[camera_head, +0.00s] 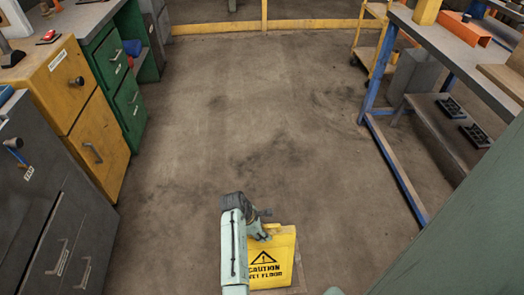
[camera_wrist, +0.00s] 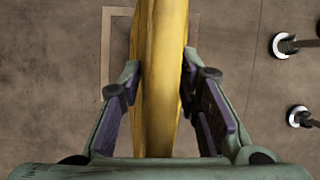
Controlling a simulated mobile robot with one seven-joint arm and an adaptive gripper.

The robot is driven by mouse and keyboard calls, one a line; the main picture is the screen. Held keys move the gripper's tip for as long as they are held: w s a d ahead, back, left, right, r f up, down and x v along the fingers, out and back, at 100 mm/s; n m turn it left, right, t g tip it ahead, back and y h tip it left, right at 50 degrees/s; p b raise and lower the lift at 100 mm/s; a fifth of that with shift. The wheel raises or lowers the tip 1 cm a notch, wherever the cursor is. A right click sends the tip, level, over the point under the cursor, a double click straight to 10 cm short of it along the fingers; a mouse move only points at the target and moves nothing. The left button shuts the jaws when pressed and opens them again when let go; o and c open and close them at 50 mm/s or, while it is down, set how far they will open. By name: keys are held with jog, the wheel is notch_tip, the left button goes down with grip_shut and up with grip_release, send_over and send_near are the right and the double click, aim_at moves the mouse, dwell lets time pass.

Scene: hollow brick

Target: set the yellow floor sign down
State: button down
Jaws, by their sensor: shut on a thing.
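The yellow floor sign (camera_head: 270,262) with black "CAUTION" lettering and a warning triangle shows at the bottom middle of the head view. My gripper (camera_head: 263,228) is at its top edge. In the wrist view the sign (camera_wrist: 160,80) runs between the two fingers of my gripper (camera_wrist: 161,105), seen edge-on from above. The fingers are shut on it from both sides. The sign looks upright. Its lower end is hidden, and I cannot tell whether it touches the floor.
A pale rectangular outline (camera_wrist: 107,50) shows on the floor below the sign. Yellow drawers (camera_head: 85,105) and a green cabinet (camera_head: 118,85) stand left. A workbench with a blue leg (camera_head: 376,75) stands right. The middle floor (camera_head: 240,130) is clear.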

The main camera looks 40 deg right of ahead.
jog(key=c, duration=1.2)
grip_release()
